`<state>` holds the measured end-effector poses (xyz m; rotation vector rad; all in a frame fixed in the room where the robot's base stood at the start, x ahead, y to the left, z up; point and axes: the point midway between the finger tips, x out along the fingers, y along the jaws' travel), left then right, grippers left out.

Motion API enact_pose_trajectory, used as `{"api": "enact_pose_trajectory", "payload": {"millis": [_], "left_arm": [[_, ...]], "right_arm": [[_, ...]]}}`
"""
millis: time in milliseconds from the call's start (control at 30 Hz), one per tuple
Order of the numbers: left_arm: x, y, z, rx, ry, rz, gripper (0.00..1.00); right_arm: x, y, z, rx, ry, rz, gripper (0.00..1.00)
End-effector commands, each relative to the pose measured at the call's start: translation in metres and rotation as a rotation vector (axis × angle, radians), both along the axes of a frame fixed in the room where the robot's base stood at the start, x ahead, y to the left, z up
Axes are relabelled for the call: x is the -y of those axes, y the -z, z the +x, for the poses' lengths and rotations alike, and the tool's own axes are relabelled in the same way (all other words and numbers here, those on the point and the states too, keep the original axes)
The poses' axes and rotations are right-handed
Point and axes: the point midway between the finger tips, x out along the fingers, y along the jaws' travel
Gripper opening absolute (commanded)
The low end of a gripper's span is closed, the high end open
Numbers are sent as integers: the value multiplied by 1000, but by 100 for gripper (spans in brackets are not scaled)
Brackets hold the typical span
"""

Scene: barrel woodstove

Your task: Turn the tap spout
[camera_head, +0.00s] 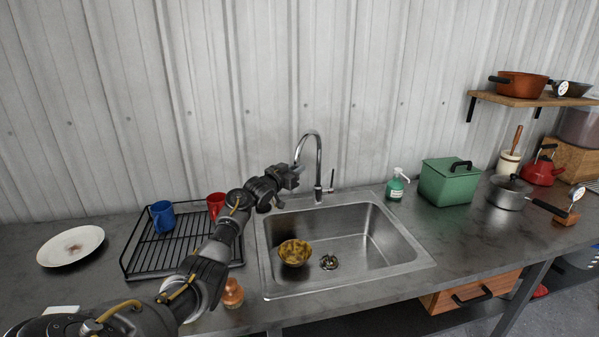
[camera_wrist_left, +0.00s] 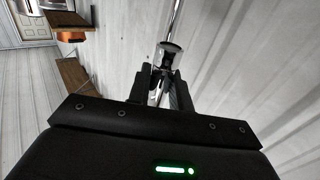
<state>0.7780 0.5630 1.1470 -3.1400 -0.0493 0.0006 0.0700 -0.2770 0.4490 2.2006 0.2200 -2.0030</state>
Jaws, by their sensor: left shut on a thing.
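The chrome tap (camera_head: 318,165) stands at the back rim of the steel sink (camera_head: 345,205). Its curved spout arches up and over to the left, with a small lever at its right side. My left gripper (camera_head: 296,171) reaches in from the left and is shut on the hanging end of the spout. In the left wrist view, the chrome spout (camera_wrist_left: 171,47) shows between the two dark fingers (camera_wrist_left: 158,88). The fingers hide part of the spout end. My right gripper is in no view.
A yellow patterned bowl (camera_head: 294,252) sits in the sink by the drain (camera_head: 329,262). A black dish rack (camera_head: 177,243) with blue and red mugs lies left. A soap bottle (camera_head: 396,187) and green box (camera_head: 449,183) stand right. Counter beside the plate (camera_head: 70,246) is partly clear.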

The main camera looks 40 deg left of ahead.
Motion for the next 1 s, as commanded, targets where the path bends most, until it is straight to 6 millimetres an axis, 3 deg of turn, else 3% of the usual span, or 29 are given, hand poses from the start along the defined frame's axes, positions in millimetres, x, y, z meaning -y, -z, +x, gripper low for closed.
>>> {"api": "enact_pose_trajectory", "payload": {"millis": [400,433,567,1000], "left_arm": [[-1,-2,1,3,-1,0,0],[-1,-2,1,3,-1,0,23],[-1,-2,1,3,0,0,40],[0,1,-9,1,0,1,40]], "right_arm": [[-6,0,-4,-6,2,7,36],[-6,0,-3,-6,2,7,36],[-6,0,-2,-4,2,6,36],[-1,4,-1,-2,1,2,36]]}}
